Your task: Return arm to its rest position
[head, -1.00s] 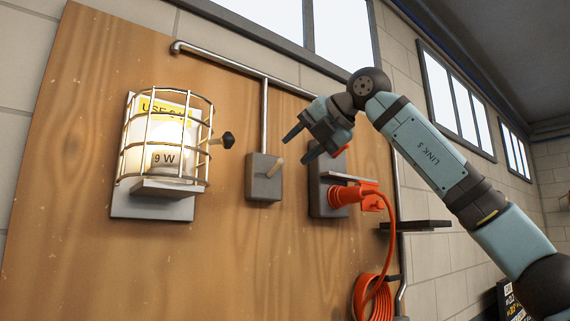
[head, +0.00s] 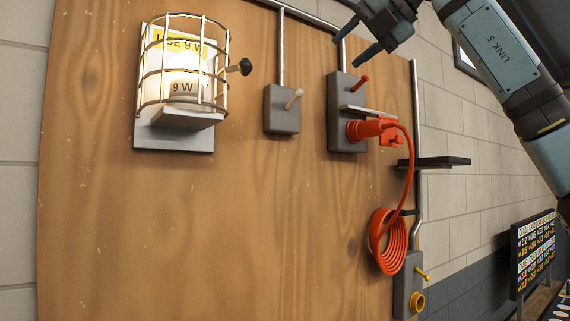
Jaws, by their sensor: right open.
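My right gripper (head: 348,52) is at the top edge of the head view, its dark fingers apart and empty. The fingertips are up and left of the red lever (head: 360,82) on the grey socket box (head: 340,130), with a visible gap in the picture. My right arm (head: 500,50) comes in from the upper right and is partly cut off by the frame. My left gripper is not in view.
A lit caged lamp (head: 183,75) and a grey switch box (head: 281,122) are on the wooden board (head: 200,240). An orange plug (head: 370,130) is in the socket, its cord leading to a coil (head: 390,243). A dark shelf (head: 442,162) juts out at right.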

